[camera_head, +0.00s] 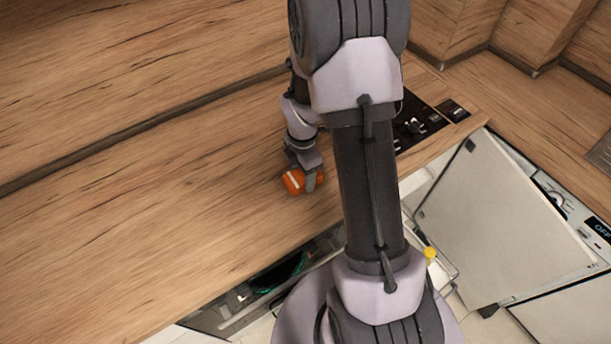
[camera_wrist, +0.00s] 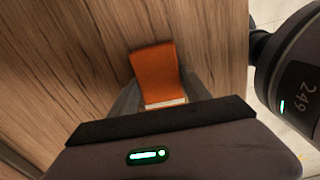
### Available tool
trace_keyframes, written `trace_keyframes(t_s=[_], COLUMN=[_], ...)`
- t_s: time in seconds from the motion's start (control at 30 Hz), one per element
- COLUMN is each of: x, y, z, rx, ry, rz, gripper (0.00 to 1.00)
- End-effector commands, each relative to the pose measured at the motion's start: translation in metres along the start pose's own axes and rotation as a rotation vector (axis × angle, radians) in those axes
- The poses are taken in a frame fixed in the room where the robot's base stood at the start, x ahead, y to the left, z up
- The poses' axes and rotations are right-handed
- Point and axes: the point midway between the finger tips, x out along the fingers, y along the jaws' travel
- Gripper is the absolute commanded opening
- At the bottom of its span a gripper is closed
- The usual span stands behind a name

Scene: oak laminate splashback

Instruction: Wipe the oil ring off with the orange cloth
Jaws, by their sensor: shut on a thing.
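The orange cloth (camera_head: 292,182), with a pale stripe, is at the wood counter surface, left of my arm's dark link in the head view. My gripper (camera_head: 306,178) is shut on it from above. In the wrist view the orange cloth (camera_wrist: 155,72) sticks out beyond my gripper (camera_wrist: 160,98), held between its two grey fingers, with a pale band near them. The cloth appears to be at or just above the counter; I cannot tell if it touches. No oil ring is visible in either view; the cloth or my arm may hide it.
The wood counter (camera_head: 130,240) is clear to the left of the cloth. A black hob panel (camera_head: 415,127) lies to the right behind my arm. Below the counter edge, an appliance door (camera_head: 495,215) stands open at the right. The wood splashback (camera_head: 130,60) rises behind.

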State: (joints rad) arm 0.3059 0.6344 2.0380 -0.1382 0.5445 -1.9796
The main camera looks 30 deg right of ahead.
Motion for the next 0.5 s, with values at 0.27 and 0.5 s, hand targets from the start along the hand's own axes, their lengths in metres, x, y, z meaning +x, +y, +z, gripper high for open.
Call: trace_keyframes(t_s=[0.27, 0.5], x=[0.001, 0.001], y=[0.014, 0.024], z=[0.000, 0.000], rx=[-0.001, -0.001], ry=[0.000, -0.001], rz=[0.001, 0.002], gripper=[0.23, 0.23])
